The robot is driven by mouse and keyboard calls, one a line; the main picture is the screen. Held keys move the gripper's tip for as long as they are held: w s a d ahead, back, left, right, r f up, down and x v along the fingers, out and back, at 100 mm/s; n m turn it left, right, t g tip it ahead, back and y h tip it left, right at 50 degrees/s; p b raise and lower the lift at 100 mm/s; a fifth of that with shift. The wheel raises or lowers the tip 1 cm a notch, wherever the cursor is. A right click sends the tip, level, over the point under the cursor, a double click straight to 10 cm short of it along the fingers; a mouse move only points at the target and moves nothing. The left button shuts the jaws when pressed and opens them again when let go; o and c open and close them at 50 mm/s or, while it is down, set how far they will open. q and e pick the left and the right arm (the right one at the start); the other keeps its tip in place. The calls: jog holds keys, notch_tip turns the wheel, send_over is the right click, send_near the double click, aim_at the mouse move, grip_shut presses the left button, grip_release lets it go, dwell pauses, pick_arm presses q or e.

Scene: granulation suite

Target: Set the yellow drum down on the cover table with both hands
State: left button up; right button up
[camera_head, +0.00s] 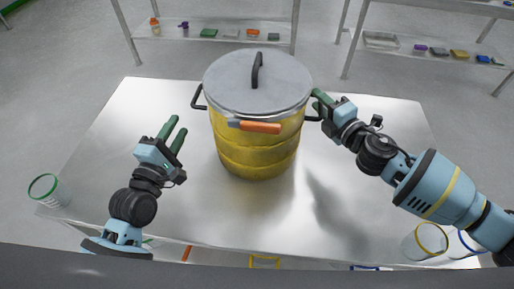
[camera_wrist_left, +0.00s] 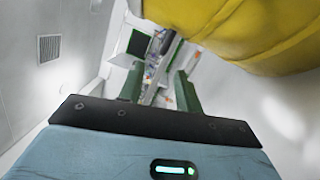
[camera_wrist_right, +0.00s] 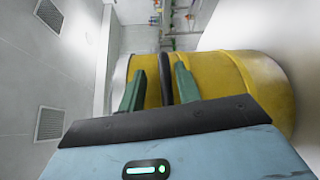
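The yellow drum (camera_head: 257,150) with a grey lid (camera_head: 230,80) stands upright on the shiny cover table (camera_head: 130,130), near its middle. Its left handle (camera_head: 197,97) is black and free. My left gripper (camera_head: 178,132) is open and empty, left of the drum and apart from that handle. The drum's yellow side (camera_wrist_left: 260,35) fills the upper right of the left wrist view. My right gripper (camera_head: 318,103) is at the drum's right side. In the right wrist view, the black right handle (camera_wrist_right: 166,80) lies between its spread fingers (camera_wrist_right: 160,88), with a gap visible.
A green-rimmed clear container (camera_head: 48,190) stands at the table's left front corner. A yellow-rimmed container (camera_head: 425,241) and a blue-rimmed one (camera_head: 462,243) are at the right front. Shelves with small items (camera_head: 210,33) stand behind. The table left of the drum is clear.

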pick_arm(q)
jog(key=shift+s+a, duration=0.2)
jog(key=shift+s, duration=0.5)
pick_arm(e)
jog(key=f+v, duration=0.1)
jog(key=v, duration=1.1)
jog(key=shift+r, duration=0.45)
pick_arm(q)
jog(key=shift+d+f, duration=0.1)
pick_arm(e)
jog(key=shift+s, duration=0.15)
